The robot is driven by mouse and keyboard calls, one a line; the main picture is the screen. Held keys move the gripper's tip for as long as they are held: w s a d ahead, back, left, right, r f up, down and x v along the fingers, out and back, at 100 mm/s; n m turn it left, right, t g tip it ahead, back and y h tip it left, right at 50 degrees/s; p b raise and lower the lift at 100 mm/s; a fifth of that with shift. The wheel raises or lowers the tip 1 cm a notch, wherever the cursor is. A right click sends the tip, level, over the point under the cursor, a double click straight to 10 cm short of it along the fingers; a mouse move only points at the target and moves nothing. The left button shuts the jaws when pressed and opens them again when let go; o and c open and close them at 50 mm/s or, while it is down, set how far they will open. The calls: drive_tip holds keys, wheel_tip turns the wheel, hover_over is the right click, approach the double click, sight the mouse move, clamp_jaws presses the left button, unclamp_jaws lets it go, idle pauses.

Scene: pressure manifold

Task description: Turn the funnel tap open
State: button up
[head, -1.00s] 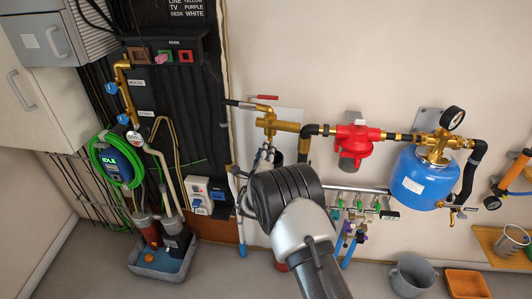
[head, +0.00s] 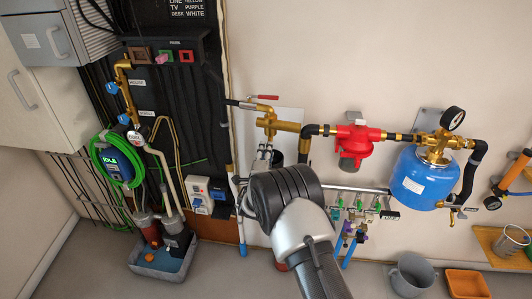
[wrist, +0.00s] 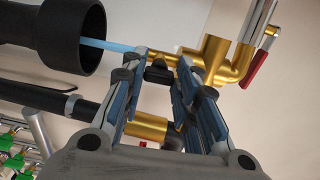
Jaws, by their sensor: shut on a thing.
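In the wrist view my gripper (wrist: 180,90) is shut on a small black piece, likely the tap's handle (wrist: 160,72), at the brass fitting (wrist: 215,52). The fingers hide much of it. A black funnel (wrist: 92,40) lies at the upper left, its mouth towards the fitting. A pale blue streak (wrist: 105,44) runs between the fitting and the funnel's mouth. In the head view the brass fitting (head: 268,122) is on the wall, and my gripper (head: 266,158) is just below it, partly hidden by my wrist.
A red lever (head: 263,97) sits above the brass fitting. To the right are a red regulator (head: 356,137), a blue tank (head: 420,180) and a gauge (head: 452,118). A grey bucket (head: 412,274) and an orange tray (head: 467,284) stand at lower right. A green hose coil (head: 104,170) hangs at left.

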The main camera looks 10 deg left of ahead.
drive_tip(key=o, duration=1.1)
drive_tip(key=shift+c, duration=0.2)
drive_tip(key=s, duration=1.2)
drive_tip(key=shift+a, duration=0.2)
